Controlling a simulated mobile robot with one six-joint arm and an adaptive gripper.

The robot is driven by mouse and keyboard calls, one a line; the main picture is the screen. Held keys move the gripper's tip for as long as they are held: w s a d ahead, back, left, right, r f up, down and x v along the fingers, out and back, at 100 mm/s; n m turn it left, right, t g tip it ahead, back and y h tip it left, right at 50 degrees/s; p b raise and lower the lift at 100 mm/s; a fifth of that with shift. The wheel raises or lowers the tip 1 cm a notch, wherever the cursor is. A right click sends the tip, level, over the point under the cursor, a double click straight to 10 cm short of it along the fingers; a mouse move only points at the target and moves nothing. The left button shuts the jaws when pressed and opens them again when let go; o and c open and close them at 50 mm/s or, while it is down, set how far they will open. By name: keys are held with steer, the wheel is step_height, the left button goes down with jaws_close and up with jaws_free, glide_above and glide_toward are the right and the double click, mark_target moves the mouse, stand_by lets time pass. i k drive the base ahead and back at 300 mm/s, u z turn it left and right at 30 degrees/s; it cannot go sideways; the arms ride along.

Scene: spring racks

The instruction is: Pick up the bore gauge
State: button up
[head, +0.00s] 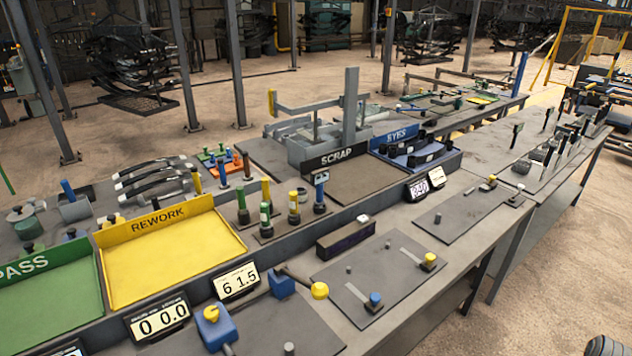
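I cannot tell for certain which thing is the bore gauge. Several upright gauge-like tools stand close together on a small plate right of the yellow REWORK tray. Among them are a dark one with a blue top (320,195), a dark one with yellow bands (294,207), a green and dark one (265,220) and a green one with a dark top (242,205). They stand apart from one another, and their lower ends are dark. My gripper is not in view.
The yellow REWORK tray (180,262) and green PASS tray (50,300) lie at left. A grey SCRAP bin (330,155) and blue EYES bin (415,152) stand behind. Digital readouts (237,282) line the front. Fixture plates (375,275) carry pegs and knobs. Floor at lower right is mostly clear.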

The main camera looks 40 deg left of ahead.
mark_target(318, 176)
steer(key=u, duration=0.4)
steer(key=i, duration=1)
steer(key=u, duration=0.55)
